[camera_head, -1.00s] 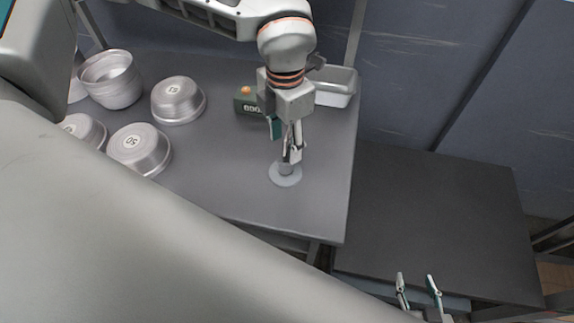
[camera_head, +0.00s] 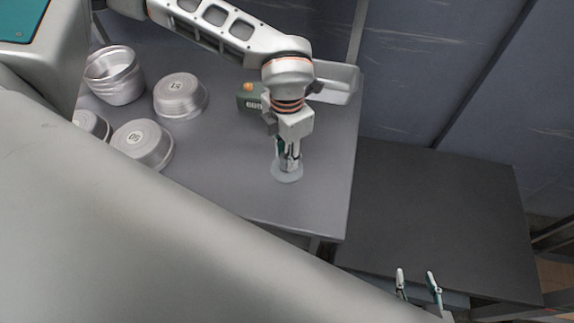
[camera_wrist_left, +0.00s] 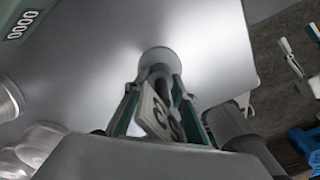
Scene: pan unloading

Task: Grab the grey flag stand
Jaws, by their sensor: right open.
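The grey flag stand has a round base (camera_head: 287,172) that rests on the grey table, near its front right part. In the left wrist view its pale base (camera_wrist_left: 158,57) and a tilted number plate (camera_wrist_left: 157,114) show. My left gripper (camera_head: 287,158) points down over the stand, low above the base. In the wrist view its two teal-backed fingers stand on either side of the post, with gaps visible, so it looks open around it. The fingers hide much of the post. My right gripper (camera_head: 418,282) is open and empty at the lower right, away from the stand.
Several metal pans stand on the left of the table, such as an upturned one (camera_head: 181,96) and a stack (camera_head: 115,76). A small green display box (camera_head: 250,97) and a metal tray (camera_head: 337,82) lie behind my left gripper. A lower dark table (camera_head: 440,215) is clear.

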